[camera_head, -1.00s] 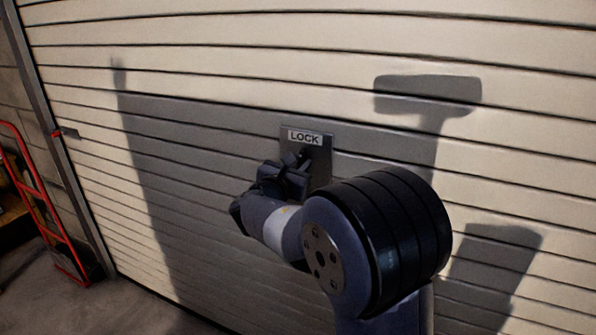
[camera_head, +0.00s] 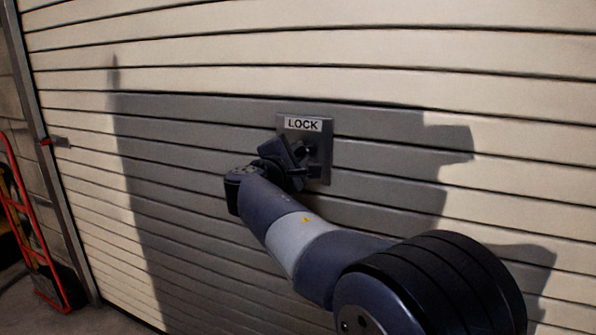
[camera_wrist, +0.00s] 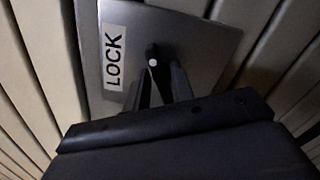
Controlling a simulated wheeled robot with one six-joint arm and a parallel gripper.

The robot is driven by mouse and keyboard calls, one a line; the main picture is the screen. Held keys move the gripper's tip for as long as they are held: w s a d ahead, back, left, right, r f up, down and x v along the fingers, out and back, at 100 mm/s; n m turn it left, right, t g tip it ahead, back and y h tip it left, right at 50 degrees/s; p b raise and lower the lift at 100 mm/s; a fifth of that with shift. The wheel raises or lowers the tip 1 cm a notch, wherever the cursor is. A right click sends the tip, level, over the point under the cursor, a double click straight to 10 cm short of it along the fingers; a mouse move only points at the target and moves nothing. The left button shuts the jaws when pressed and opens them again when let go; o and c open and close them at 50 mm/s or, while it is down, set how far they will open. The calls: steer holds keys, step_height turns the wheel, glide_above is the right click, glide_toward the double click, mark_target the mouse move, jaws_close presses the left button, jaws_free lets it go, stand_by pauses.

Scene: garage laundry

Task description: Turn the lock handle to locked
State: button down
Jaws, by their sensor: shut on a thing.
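The lock plate (camera_head: 321,160) is a grey metal plate on the roller door, with a white label reading LOCK (camera_head: 303,125). In the wrist view the plate (camera_wrist: 205,45) appears turned on its side, with the label (camera_wrist: 115,55) at its left. The dark lock handle (camera_wrist: 153,62) sticks out near the plate's middle, its round end showing. My gripper (camera_wrist: 163,85) is shut on the handle, a finger on each side of it. In the head view my gripper (camera_head: 300,160) is at the plate and covers most of the handle. The handle's exact angle is hard to tell.
The ribbed roller door (camera_head: 420,60) fills the background, with my arm's shadow on it. A red hand truck (camera_head: 35,235) stands at the left. A small red-ended latch (camera_head: 47,142) sits on the door's left edge. The door around the plate is clear.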

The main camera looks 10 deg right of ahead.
steer(key=m+b, duration=0.3)
steer(key=shift+f+b, duration=0.3)
steer(key=shift+f, duration=0.1)
steer(key=shift+m+b, duration=1.05)
steer(key=shift+m, duration=0.25)
steer(key=shift+r, duration=0.1)
steer(key=c, duration=1.5)
jaws_free()
steer(key=v, duration=1.1)
steer(key=shift+d+p, duration=0.1)
steer(key=shift+p, duration=0.3)
